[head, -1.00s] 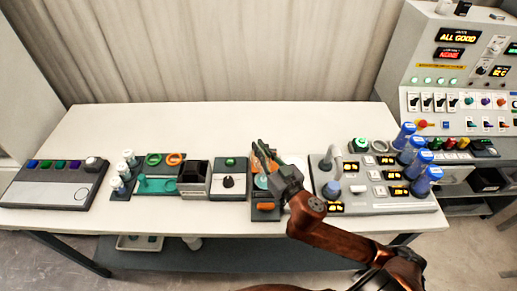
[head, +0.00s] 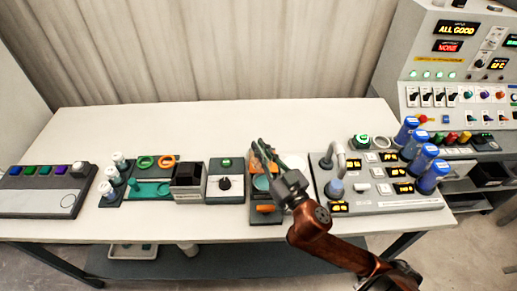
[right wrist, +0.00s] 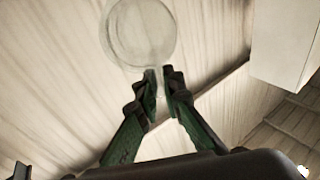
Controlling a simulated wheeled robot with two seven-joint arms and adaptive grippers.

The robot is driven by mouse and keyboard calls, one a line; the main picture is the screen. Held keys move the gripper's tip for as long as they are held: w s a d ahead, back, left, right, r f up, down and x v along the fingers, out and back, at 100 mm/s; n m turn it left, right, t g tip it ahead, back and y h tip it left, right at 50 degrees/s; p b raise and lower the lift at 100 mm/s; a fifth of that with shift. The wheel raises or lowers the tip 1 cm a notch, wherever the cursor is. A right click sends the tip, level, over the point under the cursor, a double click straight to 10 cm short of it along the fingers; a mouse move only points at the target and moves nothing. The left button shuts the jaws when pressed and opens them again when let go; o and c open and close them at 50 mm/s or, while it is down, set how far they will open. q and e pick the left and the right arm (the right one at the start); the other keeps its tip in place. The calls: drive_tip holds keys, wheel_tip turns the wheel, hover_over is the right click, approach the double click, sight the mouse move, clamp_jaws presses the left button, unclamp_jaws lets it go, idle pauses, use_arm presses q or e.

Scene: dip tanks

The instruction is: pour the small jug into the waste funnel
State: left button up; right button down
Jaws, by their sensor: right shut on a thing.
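My right gripper (head: 261,148) is over the narrow dark station in the middle of the table. In the right wrist view its green and black fingers (right wrist: 160,75) are shut on the thin edge or handle of a clear round vessel, the small jug (right wrist: 141,30). I see the jug nearly end-on, and its contents cannot be made out. In the head view I cannot pick the jug out clearly. A teal round opening (head: 261,183), possibly the waste funnel, sits in the station just below the gripper and is partly covered by it. My left gripper is not in view.
A grey panel (head: 400,203) with a curved spout and several blue-capped bottles (head: 424,157) stands to the right. A black box (head: 188,175) and a knob unit (head: 225,184) stand left of the gripper. The table's back strip (head: 170,125) is clear.

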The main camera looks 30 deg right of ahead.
drive_tip(key=shift+s+t+b, duration=0.3)
drive_tip(key=shift+t+b, duration=0.1)
drive_tip(key=shift+b, duration=0.45)
drive_tip(key=shift+s+t+b, duration=0.3)
drive_tip(key=shift+b, duration=0.4)
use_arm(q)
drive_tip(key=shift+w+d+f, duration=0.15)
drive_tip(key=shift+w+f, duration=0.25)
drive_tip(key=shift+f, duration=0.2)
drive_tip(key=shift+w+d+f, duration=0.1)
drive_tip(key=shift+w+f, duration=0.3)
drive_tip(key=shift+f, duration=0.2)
use_arm(e)
drive_tip(key=shift+s, duration=0.1)
drive_tip(key=shift+b, duration=0.3)
drive_tip(key=shift+s+r+t+b, duration=0.1)
drive_tip(key=shift+s+t+b, duration=0.15)
drive_tip(key=shift+t+b, duration=0.15)
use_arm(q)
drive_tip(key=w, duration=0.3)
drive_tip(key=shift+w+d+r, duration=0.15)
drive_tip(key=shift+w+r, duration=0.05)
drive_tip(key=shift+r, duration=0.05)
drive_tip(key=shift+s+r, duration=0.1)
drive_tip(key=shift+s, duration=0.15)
